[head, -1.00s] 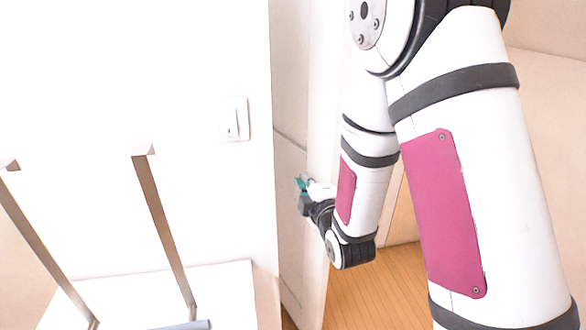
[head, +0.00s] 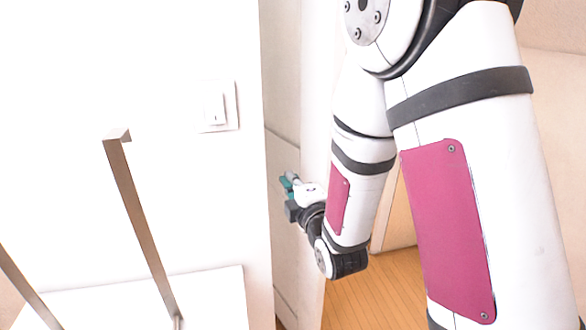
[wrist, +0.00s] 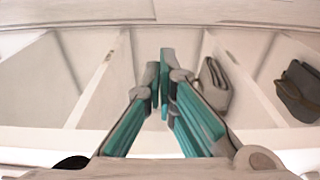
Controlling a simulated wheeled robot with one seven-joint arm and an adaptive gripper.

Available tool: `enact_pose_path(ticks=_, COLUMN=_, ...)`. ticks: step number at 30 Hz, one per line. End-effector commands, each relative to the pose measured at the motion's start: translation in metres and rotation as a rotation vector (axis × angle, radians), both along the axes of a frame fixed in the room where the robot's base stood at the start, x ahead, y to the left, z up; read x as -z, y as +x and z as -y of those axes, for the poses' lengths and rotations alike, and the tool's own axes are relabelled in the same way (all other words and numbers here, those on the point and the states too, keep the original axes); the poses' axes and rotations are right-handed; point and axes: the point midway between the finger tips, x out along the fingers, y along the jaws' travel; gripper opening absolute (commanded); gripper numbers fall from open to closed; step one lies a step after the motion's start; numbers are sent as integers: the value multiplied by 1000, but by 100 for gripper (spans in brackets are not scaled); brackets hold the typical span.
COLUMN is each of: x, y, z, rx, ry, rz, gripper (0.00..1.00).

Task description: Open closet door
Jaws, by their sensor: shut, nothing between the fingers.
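A tall pale panel that looks like the closet door (head: 292,265) stands right of the white wall in the head view, seen at a steep angle. My gripper (head: 287,186), with teal fingers, is at mid-height beside this panel; I cannot tell if it touches. In the wrist view my gripper (wrist: 160,75) has its fingers together and empty. Beyond it is a white interior with upright dividers (wrist: 92,85), probably the closet's. A grey folded item (wrist: 217,88) and a dark bag-like item (wrist: 298,92) are in it, right of the fingers. No handle shows.
A white wall with a light switch (head: 217,108) fills the left of the head view. Metal bars (head: 142,220) stand at a white surface (head: 225,300) at lower left, near the panel. Wooden floor (head: 375,290) shows between the panel and my arm.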

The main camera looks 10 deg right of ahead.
Motion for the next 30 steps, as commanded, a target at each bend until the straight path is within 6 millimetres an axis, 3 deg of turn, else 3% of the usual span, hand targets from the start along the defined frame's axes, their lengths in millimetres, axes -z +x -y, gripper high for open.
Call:
enact_pose_path(ticks=9, x=4, y=5, z=-1, rx=-2, ry=0, rz=3, gripper=0)
enact_pose_path(ticks=21, x=1, y=82, z=-9, rx=0, ry=-1, rz=2, gripper=0)
enact_pose_path(ticks=24, x=1, y=85, z=10, rx=3, ry=-2, rz=0, gripper=0)
enact_pose_path(ticks=30, x=1, y=91, z=26, rx=0, ry=-1, rz=0, gripper=0)
